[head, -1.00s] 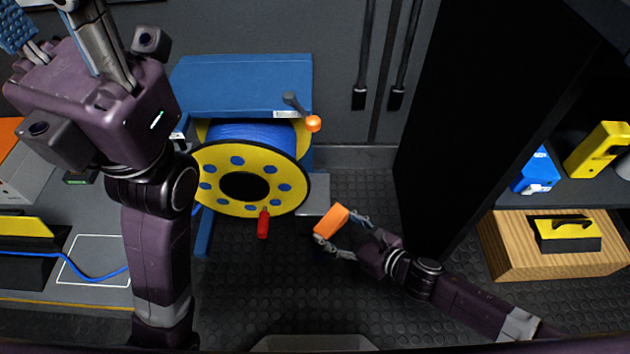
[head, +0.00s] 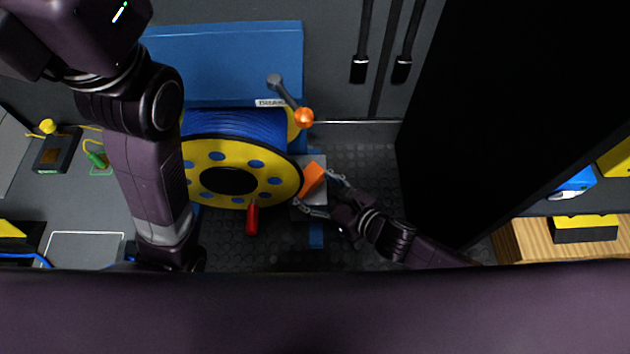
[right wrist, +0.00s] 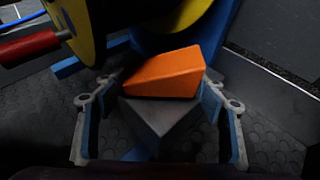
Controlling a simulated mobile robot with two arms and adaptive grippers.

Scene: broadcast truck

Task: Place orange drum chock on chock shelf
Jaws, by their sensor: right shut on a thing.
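The orange drum chock (head: 313,176) is a wedge held in my right gripper (head: 317,190), just right of the yellow-rimmed drum (head: 228,180). In the right wrist view the chock (right wrist: 165,75) sits between the two finger tips, over a grey plate (right wrist: 163,125) that looks like the chock shelf. Whether its underside touches the plate is not clear. My left arm crosses the left side of the head view; its gripper is out of the picture.
A red handle (head: 252,219) sticks out from the drum's front. A crank with an orange knob (head: 303,118) stands above the drum's right side. A black cabinet (head: 470,120) rises on the right. Dark studded floor (head: 365,160) lies open between drum and cabinet.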

